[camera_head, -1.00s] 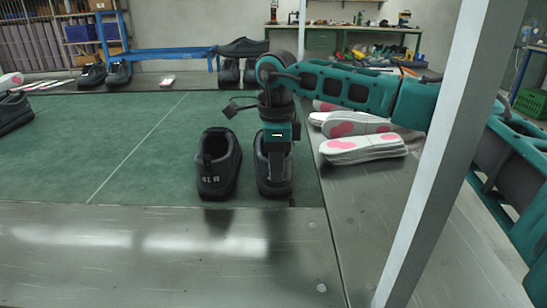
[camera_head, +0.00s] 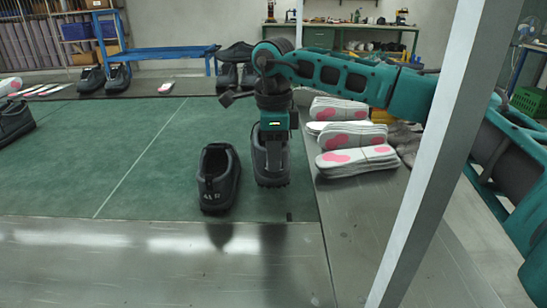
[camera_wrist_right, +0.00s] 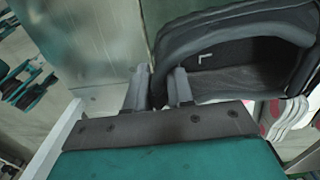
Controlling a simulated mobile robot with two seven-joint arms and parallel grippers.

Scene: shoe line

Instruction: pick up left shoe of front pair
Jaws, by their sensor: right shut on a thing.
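The held black shoe (camera_head: 263,172) is the right-hand one of the front pair in the head view. My right gripper (camera_head: 274,150) comes down from above and is shut on its rim, holding it slightly above the green mat. In the right wrist view my right gripper's fingers (camera_wrist_right: 158,92) pinch the collar wall of this shoe (camera_wrist_right: 240,48), with an L-shaped mark inside. The other shoe of the pair (camera_head: 217,178), with a white marking ending in R on its heel, stands on the mat just left. My left gripper is out of view.
Stacks of white and pink insoles (camera_head: 357,160) lie right of the mat. A pale metal post (camera_head: 425,170) rises at the right. More black shoes (camera_head: 105,78) stand at the back. The green mat (camera_head: 120,160) is mostly clear to the left.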

